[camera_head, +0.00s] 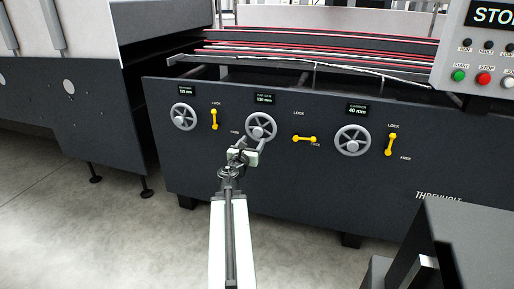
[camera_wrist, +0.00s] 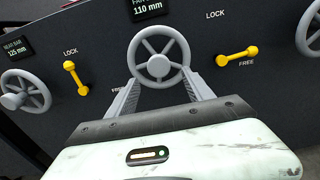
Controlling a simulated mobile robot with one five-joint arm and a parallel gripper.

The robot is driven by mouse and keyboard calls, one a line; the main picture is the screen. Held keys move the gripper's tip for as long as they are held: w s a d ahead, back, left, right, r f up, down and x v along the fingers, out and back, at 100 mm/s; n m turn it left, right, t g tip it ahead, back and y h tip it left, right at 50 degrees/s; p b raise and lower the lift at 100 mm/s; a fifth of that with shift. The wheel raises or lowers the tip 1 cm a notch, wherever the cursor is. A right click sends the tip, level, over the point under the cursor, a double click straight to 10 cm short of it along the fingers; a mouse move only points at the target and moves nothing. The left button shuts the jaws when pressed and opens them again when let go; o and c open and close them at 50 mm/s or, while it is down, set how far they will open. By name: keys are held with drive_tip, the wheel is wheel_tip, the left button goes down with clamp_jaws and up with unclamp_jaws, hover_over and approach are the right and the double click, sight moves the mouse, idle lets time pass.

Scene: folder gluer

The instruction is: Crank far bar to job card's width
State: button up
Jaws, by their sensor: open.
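The far bar handwheel (camera_head: 261,126), grey with spokes, is the middle of three on the dark panel; it also shows in the wrist view (camera_wrist: 158,57). Its display (camera_wrist: 147,8) reads 110 mm in the wrist view and is too small to read surely in the head view. Its yellow lock lever (camera_head: 304,139) lies roughly level, toward FREE, also in the wrist view (camera_wrist: 237,56). My gripper (camera_wrist: 163,88) is open, its fingers either side of the wheel's lower part; I cannot tell whether they touch it. No job card is in sight.
The left handwheel (camera_head: 183,117), display 125 mm, has its lever (camera_head: 214,119) upright toward LOCK. The right handwheel (camera_head: 352,141), display 40 mm, has its lever (camera_head: 391,144) near upright. A control box (camera_head: 477,55) hangs upper right. A dark block (camera_head: 470,240) stands lower right.

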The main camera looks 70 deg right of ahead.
sight(257, 134)
drive_tip(key=d, duration=0.7)
drive_tip(key=shift+w+d+r, duration=0.1)
drive_tip(key=shift+w+d, duration=0.15)
drive_tip(key=shift+d, duration=0.15)
clamp_jaws()
drive_tip(key=shift+a, duration=0.35)
drive_tip(key=shift+w+d, duration=0.1)
drive_tip(key=shift+d, duration=0.15)
